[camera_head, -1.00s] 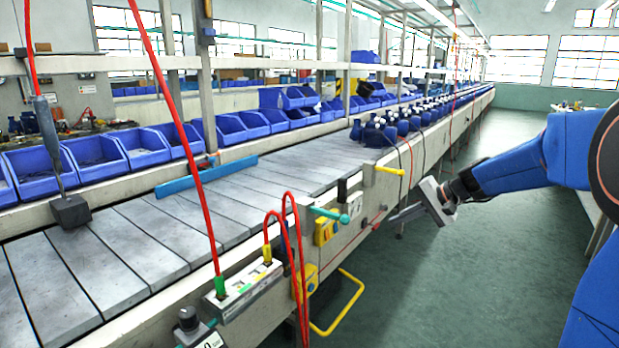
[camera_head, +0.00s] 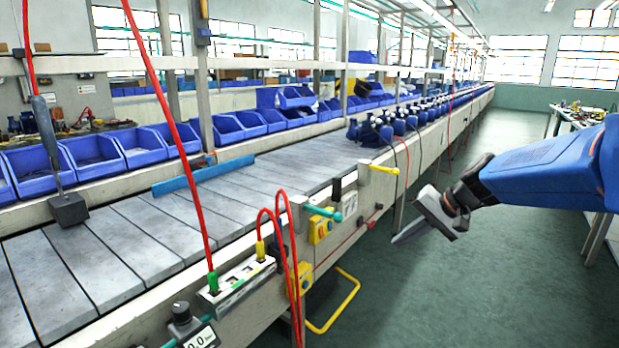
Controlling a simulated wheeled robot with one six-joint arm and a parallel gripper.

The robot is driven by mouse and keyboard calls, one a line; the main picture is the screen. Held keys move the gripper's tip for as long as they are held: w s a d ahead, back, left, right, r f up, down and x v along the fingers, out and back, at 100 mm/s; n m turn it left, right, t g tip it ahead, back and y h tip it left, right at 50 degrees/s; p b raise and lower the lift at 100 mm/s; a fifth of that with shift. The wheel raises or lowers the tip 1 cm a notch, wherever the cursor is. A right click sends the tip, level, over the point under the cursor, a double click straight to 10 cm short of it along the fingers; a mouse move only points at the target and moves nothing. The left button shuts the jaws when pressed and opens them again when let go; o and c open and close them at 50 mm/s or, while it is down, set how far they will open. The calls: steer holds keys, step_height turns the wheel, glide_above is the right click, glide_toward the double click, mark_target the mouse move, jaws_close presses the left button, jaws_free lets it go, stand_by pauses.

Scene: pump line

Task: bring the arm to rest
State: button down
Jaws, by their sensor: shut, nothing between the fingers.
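My gripper (camera_head: 400,238) is at the right of the head view, at the end of my blue arm (camera_head: 552,168). It is shut and empty, with its fingers pointing down and left. It hangs in the open air over the green floor, to the right of the conveyor's side rail, and appears apart from it. The fingertips look close to the rail in the picture, but I cannot tell the gap in depth.
The slatted conveyor (camera_head: 150,240) runs from front left to far back, with blue pumps (camera_head: 385,128) on it. Blue bins (camera_head: 95,158) line its far side. Red hoses (camera_head: 180,150) hang at left. The floor (camera_head: 480,290) is clear.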

steer(key=s+d+f+n+h, duration=0.1)
steer(key=s+f+h, duration=0.1)
steer(key=s, duration=0.8)
steer(key=s+d+f+n+h, duration=0.2)
steer(key=s, duration=0.7)
steer(key=s+d+f+n+h, duration=0.2)
steer(key=s, duration=0.8)
steer(key=shift+s+f, duration=0.2)
steer(key=shift+s, duration=0.1)
